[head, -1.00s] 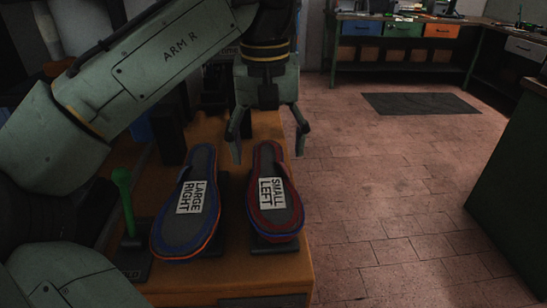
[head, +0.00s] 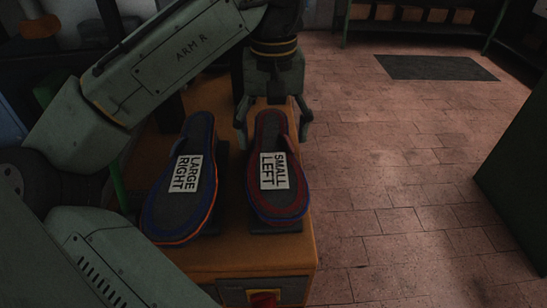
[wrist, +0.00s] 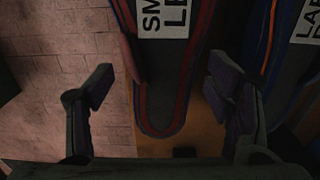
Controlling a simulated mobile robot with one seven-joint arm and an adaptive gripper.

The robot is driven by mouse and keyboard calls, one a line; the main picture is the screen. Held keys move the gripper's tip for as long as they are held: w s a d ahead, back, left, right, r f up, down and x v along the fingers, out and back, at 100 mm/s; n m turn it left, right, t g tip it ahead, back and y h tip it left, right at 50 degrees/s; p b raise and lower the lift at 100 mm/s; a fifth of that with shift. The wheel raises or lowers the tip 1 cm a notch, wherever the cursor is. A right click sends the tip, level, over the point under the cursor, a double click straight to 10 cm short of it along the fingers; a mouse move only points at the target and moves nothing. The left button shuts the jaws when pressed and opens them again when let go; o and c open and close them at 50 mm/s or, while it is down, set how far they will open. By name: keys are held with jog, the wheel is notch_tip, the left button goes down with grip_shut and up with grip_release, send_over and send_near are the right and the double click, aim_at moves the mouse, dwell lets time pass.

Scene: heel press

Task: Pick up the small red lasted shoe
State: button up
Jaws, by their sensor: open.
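The small red shoe (head: 268,196) lies sole up on a dark support, with a red edge and a white "SMALL LEFT" label. Its narrow end points away from me. My gripper (head: 272,136) is open over that narrow end, one finger at each side. In the wrist view my open gripper (wrist: 161,88) has the narrow end of the red shoe (wrist: 161,122) between its fingers, with gaps at both sides. Their exact height against the shoe is hard to tell. Nothing is held.
A larger blue-edged shoe (head: 158,215), labelled "LARGE RIGHT", lies close on the left and also shows in the wrist view (wrist: 289,60). Both are on an orange-brown bench (head: 240,262) with a red knob (head: 264,299) in front. Tiled floor (head: 385,160) lies open at right.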

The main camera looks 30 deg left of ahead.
aim_at(273, 141)
notch_tip(273, 141, down, 4)
jog(key=shift+s+f+p, duration=0.1)
jog(key=shift+f+p, duration=0.05)
jog(key=shift+p, duration=0.2)
jog(key=shift+c, duration=0.3)
jog(key=c, duration=1.3)
jog(key=shift+c, duration=0.7)
